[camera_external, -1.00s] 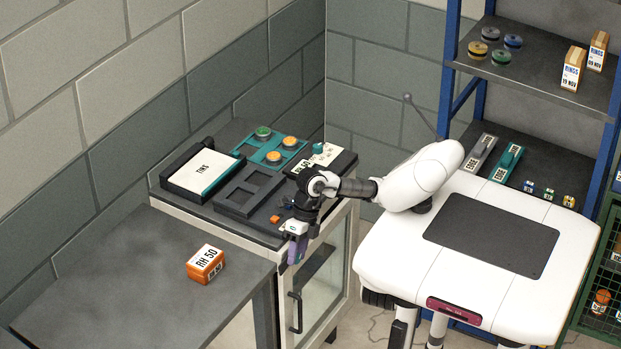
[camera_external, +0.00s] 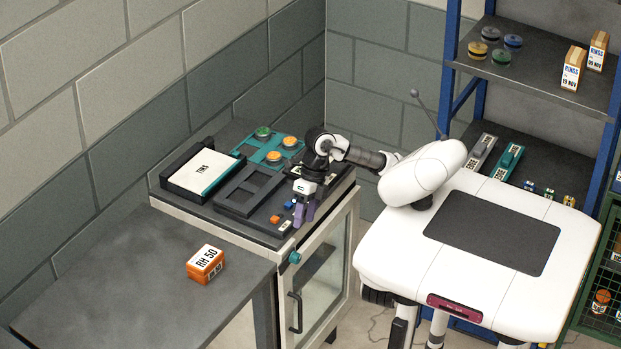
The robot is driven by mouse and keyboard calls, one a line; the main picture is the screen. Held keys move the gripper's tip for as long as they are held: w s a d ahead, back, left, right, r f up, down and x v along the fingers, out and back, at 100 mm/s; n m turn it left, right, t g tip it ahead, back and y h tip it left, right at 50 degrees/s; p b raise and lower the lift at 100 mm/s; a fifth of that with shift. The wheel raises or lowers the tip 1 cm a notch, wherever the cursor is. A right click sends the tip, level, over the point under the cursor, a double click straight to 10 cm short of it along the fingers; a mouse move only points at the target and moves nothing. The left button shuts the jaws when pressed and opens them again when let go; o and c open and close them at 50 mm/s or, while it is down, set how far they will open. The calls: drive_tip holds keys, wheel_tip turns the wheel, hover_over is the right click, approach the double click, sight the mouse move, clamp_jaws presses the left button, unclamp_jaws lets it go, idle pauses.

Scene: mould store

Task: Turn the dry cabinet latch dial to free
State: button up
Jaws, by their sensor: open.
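The dry cabinet has a pale frame and a glass door (camera_external: 322,282) with a black bar handle (camera_external: 294,312). A teal latch dial (camera_external: 295,258) sits on its front near the top left of the door. The dial is too small to tell which way it points. My gripper (camera_external: 304,222) has purple fingers, parted and pointing down. It is above the dial and slightly to its right, over the front edge of the cabinet top, apart from the dial and empty.
A grey bench (camera_external: 120,270) with an orange RH 50 box (camera_external: 205,264) adjoins at left.

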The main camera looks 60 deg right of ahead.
drive_tip(key=v, duration=0.2)
drive_tip(key=shift+d+r, duration=0.15)
drive_tip(key=shift+r, duration=0.1)
